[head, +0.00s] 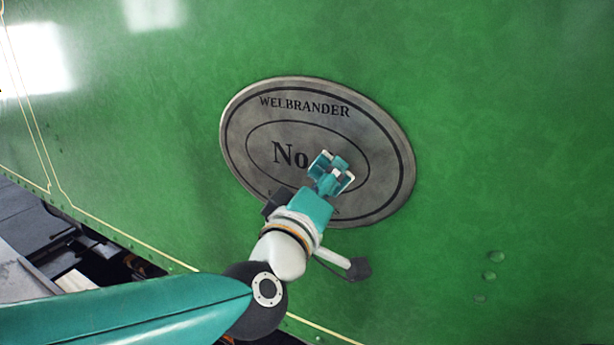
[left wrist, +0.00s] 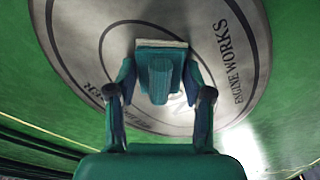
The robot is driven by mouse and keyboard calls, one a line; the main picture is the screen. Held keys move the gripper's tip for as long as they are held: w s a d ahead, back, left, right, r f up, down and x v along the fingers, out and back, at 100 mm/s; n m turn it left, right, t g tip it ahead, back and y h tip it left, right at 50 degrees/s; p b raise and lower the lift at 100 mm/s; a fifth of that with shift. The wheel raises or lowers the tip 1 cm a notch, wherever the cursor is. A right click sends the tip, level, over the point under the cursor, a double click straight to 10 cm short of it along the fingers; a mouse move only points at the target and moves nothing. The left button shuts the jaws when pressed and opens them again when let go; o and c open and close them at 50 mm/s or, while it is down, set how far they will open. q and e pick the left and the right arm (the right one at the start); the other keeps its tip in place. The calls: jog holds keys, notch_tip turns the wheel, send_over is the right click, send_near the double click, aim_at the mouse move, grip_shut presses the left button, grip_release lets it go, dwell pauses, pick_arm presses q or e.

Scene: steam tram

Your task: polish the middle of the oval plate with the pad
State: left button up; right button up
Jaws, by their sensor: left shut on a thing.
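The oval plate (head: 245,110) is grey metal with dark lettering, "WELBRANDER" and "No", and dark oval lines, fixed to a green wall. It also fills much of the left wrist view (left wrist: 80,45). My left gripper (head: 331,172) is in front of the plate, a little right of its middle, covering what follows "No". In the left wrist view its fingers (left wrist: 160,88) are shut on the teal handle of the pad (left wrist: 160,44). The pad's pale edge faces the plate. I cannot tell whether it touches. My right gripper does not show.
Dark machinery (head: 45,235) lies at the lower left.

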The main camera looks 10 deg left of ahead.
aim_at(348, 183)
pick_arm(q)
jog(key=shift+s+d+p, duration=0.2)
jog(key=shift+s+d, duration=0.1)
jog(key=shift+d, duration=0.45)
jog(key=shift+s+d+p, duration=0.2)
jog(key=shift+s+d, duration=0.05)
jog(key=shift+d, duration=0.6)
